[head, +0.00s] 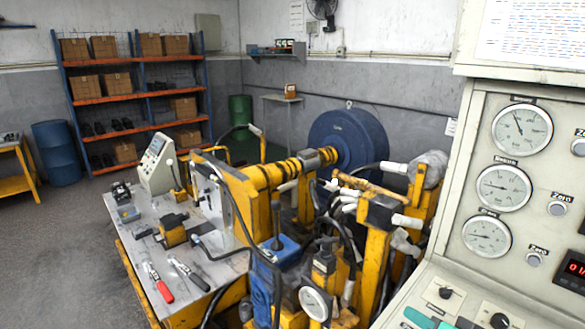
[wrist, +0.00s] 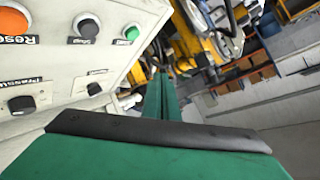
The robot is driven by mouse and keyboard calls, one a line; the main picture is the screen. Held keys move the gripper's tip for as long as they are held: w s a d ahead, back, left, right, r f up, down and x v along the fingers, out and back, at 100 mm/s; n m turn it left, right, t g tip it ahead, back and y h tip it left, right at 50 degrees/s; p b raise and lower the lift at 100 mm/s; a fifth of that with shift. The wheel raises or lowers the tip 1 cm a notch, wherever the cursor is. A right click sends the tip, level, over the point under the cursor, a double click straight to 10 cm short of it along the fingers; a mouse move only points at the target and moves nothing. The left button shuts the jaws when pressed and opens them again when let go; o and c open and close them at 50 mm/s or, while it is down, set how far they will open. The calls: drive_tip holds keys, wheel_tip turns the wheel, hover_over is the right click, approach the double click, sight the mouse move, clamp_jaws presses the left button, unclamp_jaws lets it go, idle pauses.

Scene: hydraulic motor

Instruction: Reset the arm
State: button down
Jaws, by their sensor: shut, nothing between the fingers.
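My gripper (wrist: 162,110) shows in the wrist view as green parts with a dark strip across the lower middle. It is shut and empty. It is close to the pale control panel (wrist: 60,65), which appears upside down at the left of that view. The panel carries an orange-red button (wrist: 13,24) beside a "Reset" label, a dark knob (wrist: 86,25), a green button (wrist: 131,33) and another dark knob (wrist: 20,104). I see no contact between gripper and panel.
The gauge console (head: 455,225) fills the right of the head view. A yellow hydraulic rig (head: 258,185) with hoses stands mid-view, beside a metal worktable (head: 215,268) with tools. Shelves (head: 100,101) and a blue barrel (head: 56,152) stand behind. The floor (head: 75,260) at left is clear.

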drive_tip(key=w+a+m+t+y, duration=0.1)
drive_tip(key=w+a+t, duration=0.3)
drive_tip(key=w+a, duration=0.3)
drive_tip(key=s+a+f+m+t+h, duration=0.2)
drive_tip(key=s+a+f+m+h, duration=0.15)
drive_tip(key=a+f, duration=0.65)
drive_tip(key=s+a+f+g+h, duration=0.2)
drive_tip(key=s+a+f, duration=0.6)
drive_tip(key=s+f, duration=0.25)
drive_tip(key=s+a+f+n+y, duration=0.1)
drive_tip(key=s+n, duration=0.3)
drive_tip(key=s, duration=0.8)
drive_tip(key=s+a+f+n+y, duration=0.1)
drive_tip(key=s+n, duration=0.4)
drive_tip(key=s, duration=0.8)
drive_tip(key=shift+a+g, duration=0.35)
drive_tip(key=shift+g, duration=0.05)
drive_tip(key=shift+s+f+n, duration=0.1)
drive_tip(key=shift+n, duration=0.15)
